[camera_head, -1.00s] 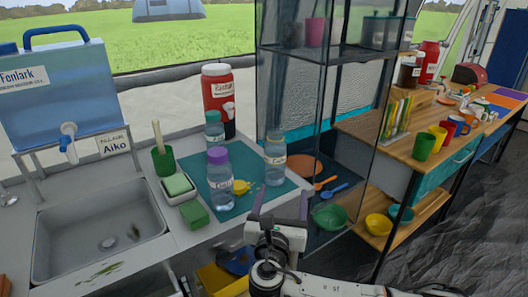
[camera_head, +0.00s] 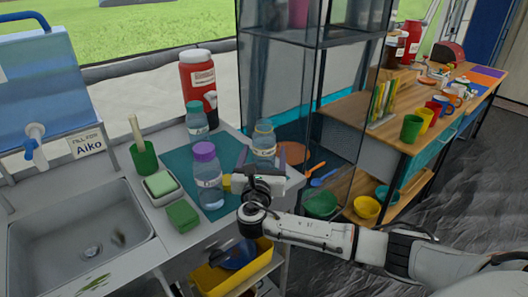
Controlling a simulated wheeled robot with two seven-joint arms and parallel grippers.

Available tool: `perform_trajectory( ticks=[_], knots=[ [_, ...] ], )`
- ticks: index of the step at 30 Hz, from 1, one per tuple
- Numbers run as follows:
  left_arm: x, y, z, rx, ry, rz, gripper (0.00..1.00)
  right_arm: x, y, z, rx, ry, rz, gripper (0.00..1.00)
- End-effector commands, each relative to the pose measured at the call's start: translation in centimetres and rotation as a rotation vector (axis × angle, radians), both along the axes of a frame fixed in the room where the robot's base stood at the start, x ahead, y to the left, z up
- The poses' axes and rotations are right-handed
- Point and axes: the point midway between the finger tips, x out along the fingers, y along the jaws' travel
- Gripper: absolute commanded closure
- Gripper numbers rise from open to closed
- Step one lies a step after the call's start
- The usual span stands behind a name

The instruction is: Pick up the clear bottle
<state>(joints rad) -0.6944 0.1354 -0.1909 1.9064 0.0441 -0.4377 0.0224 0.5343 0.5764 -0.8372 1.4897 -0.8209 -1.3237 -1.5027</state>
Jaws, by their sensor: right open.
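Three clear bottles stand upright on the teal mat (camera_head: 177,163) beside the sink. One has a purple lid (camera_head: 207,175), one a teal lid (camera_head: 196,120), and one a yellowish lid (camera_head: 264,142). My right gripper (camera_head: 262,158) is open, its fingers pointing away from me. In the picture its two fingers lie on either side of the yellowish-lidded bottle, whose lower part my gripper hides. I cannot tell whether they touch it. The purple-lidded bottle is just left of my gripper. My left gripper is not in view.
A red jug (camera_head: 198,85) stands behind the bottles. A green cup with a brush (camera_head: 144,158), a sponge holder (camera_head: 160,188) and a green block (camera_head: 182,216) are at the left.

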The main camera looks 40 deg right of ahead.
Motion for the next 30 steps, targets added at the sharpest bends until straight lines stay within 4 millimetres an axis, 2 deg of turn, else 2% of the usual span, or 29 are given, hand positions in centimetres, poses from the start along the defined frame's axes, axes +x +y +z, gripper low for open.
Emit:
perform_trajectory(
  ticks=[3, 11, 20, 30],
  knots=[
    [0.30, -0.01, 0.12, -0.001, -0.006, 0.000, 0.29, 0.81, -0.74, -0.05, 0.000, 0.001, 0.000, 0.29],
    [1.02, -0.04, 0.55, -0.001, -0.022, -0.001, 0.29, 0.95, -0.87, -0.08, 0.001, 0.002, 0.000, 0.30],
    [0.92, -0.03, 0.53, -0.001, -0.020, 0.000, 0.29, 0.95, -0.86, -0.01, 0.001, 0.001, 0.000, 0.80],
    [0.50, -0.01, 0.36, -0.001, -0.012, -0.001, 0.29, 0.95, -0.85, 0.22, 0.001, 0.000, 0.000, 0.80]
  ],
)
